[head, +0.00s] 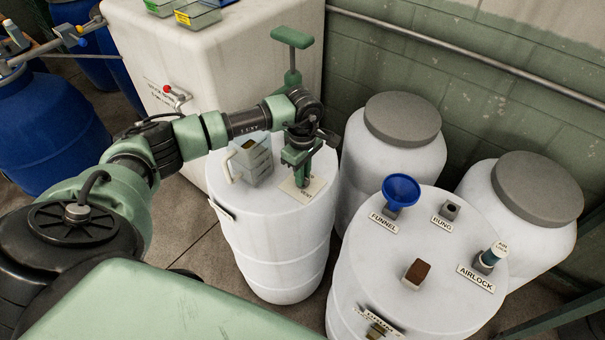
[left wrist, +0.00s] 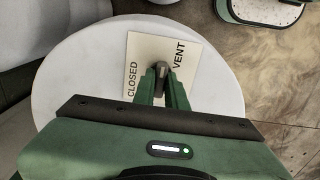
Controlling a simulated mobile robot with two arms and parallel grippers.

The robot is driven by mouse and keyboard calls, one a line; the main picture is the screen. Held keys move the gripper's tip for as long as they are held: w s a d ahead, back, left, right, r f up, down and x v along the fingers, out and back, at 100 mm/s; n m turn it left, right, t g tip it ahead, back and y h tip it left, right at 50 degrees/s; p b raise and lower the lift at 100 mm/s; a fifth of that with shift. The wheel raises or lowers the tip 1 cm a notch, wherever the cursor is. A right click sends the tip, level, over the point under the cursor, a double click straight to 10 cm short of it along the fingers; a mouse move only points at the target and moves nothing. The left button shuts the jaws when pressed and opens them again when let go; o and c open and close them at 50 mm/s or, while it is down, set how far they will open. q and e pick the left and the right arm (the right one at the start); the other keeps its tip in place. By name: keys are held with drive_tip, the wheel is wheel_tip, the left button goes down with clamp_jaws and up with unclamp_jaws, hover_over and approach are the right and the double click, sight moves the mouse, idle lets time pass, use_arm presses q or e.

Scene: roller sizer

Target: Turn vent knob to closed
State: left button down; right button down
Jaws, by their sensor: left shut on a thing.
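The vent knob (left wrist: 162,69) is a small dark grey knob on a cream label plate (left wrist: 141,49) with the words CLOSED at left and VENT at right in the left wrist view. The plate lies on the white lid of a drum (head: 274,235); it also shows in the head view (head: 314,187). My left gripper (head: 300,177) reaches down over the plate, and its green fingers (left wrist: 163,82) are shut on the knob. The fingers cover part of the knob, so I cannot tell exactly where it points. My right gripper is in neither view.
A second white drum at right carries a blue funnel (head: 401,188), a bung (head: 450,210) and an airlock (head: 491,257). A large white tank (head: 235,75) stands behind.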

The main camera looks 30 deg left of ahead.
use_arm(q)
drive_tip(key=n+b, duration=0.2)
drive_tip(key=n, duration=0.1)
drive_tip(key=shift+n, duration=0.4)
drive_tip(key=n+b, duration=0.2)
drive_tip(key=n, duration=0.2)
drive_tip(key=shift+n, duration=0.3)
drive_tip(key=n+b, duration=0.2)
drive_tip(key=n, duration=0.3)
drive_tip(key=shift+r+n+b, duration=0.1)
drive_tip(key=shift+n+b, duration=0.25)
drive_tip(key=shift+n, duration=1.85)
drive_tip(key=c, duration=1.4)
unclamp_jaws()
drive_tip(key=shift+c, duration=0.2)
